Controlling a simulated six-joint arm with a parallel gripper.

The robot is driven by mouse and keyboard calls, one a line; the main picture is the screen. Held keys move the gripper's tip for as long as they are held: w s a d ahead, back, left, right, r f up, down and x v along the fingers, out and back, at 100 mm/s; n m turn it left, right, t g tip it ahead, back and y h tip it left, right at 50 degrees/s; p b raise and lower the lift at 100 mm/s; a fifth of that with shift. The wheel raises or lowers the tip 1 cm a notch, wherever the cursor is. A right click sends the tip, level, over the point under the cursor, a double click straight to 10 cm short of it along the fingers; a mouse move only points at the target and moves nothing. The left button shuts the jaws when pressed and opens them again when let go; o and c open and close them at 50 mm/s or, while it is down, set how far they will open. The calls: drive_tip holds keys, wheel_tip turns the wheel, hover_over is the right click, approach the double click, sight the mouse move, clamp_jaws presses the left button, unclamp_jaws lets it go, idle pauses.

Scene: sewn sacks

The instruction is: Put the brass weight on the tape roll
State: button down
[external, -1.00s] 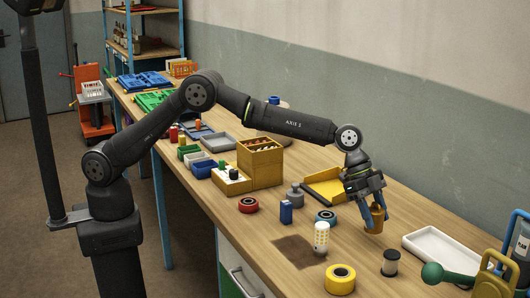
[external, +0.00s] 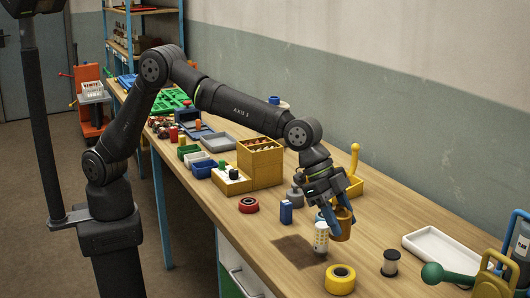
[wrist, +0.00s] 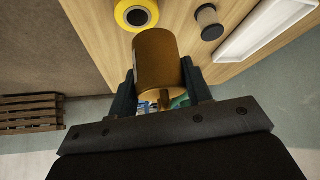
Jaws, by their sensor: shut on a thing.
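The brass weight (external: 343,231) is a plain brass-coloured cylinder, held between the fingers of my gripper (external: 336,217). It also shows large between both fingers in the wrist view (wrist: 157,58). The yellow tape roll (external: 340,280) lies flat near the table's front edge, with a dark centre. In the wrist view the roll (wrist: 120,14) shows beyond the weight, a little to its left. The weight is apart from the roll, behind it in the external view. My gripper is shut on the weight. How high it hangs above the table is hard to tell.
A white perforated cylinder (external: 321,239) stands close to the left of the weight.

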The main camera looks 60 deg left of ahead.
drive_tip(key=s+d+r+n+t+y, duration=0.1)
drive_tip(key=s+d+r+n, duration=0.1)
drive_tip(key=s, duration=0.4)
drive_tip(key=s+d+r+n+t, duration=0.1)
drive_tip(key=s+d+r+n, duration=0.1)
drive_tip(key=s, duration=0.5)
hover_over(341, 272)
wheel_tip(341, 272, down, 7)
drive_tip(key=shift+f, duration=2.05)
drive_tip(key=shift+f, duration=0.1)
drive_tip(key=c, duration=0.7)
unclamp_jaws()
drive_tip(key=shift+f, duration=0.15)
drive_tip(key=shift+s+a+r, duration=0.1)
drive_tip(key=shift+r, duration=0.25)
drive_tip(key=v, duration=1.1)
drive_tip(key=shift+r, duration=0.25)
